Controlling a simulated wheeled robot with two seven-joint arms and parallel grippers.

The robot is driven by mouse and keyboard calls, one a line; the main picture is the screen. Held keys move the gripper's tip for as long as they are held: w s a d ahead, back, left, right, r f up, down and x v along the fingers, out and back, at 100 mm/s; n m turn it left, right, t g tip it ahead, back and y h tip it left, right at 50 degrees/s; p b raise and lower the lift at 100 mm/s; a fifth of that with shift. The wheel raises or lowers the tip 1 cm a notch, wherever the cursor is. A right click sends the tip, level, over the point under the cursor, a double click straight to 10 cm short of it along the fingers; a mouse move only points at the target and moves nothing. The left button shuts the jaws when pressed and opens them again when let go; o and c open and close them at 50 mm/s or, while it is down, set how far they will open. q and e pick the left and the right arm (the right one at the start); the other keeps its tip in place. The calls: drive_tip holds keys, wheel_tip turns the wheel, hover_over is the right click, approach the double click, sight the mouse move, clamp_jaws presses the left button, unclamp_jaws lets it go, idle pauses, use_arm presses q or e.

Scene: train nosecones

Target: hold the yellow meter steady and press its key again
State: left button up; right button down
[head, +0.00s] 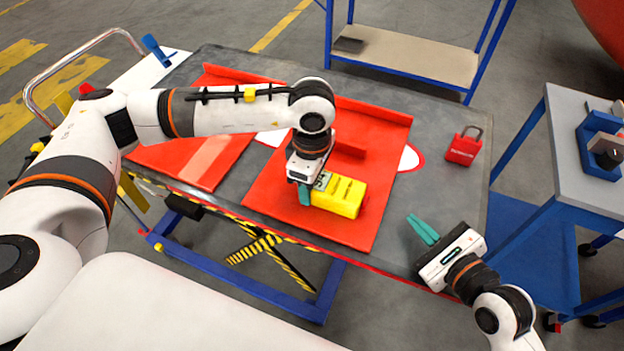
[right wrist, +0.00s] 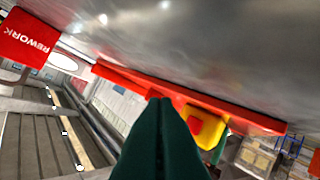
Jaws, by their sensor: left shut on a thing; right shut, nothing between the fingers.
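The yellow meter (head: 340,195) lies on the right-hand red tray (head: 272,212) on the grey table, with a small grey-green panel at its left end. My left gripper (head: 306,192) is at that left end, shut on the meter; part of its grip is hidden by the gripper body. My right gripper (head: 423,230) is shut and empty over the table's front right, to the right of the meter and apart from it. In the right wrist view the meter (right wrist: 205,128) shows beyond the green fingers (right wrist: 160,110). Its key is too small to make out in the head view.
A red padlock-shaped block (head: 464,147) stands on the table's right part; its REWORK label (right wrist: 28,42) shows in the right wrist view. A second red tray (head: 195,160) lies left. A blue trolley (head: 575,150) stands right.

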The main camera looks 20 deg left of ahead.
sight(377, 221)
use_arm(q)
drive_tip(key=shift+s+f, duration=0.1)
drive_tip(key=shift+f, duration=0.1)
use_arm(e)
drive_tip(key=shift+a, duration=3.25)
drive_tip(key=shift+a, duration=0.1)
drive_tip(key=shift+a, duration=0.55)
drive_tip(key=shift+d, duration=0.65)
drive_tip(key=shift+d, duration=3)
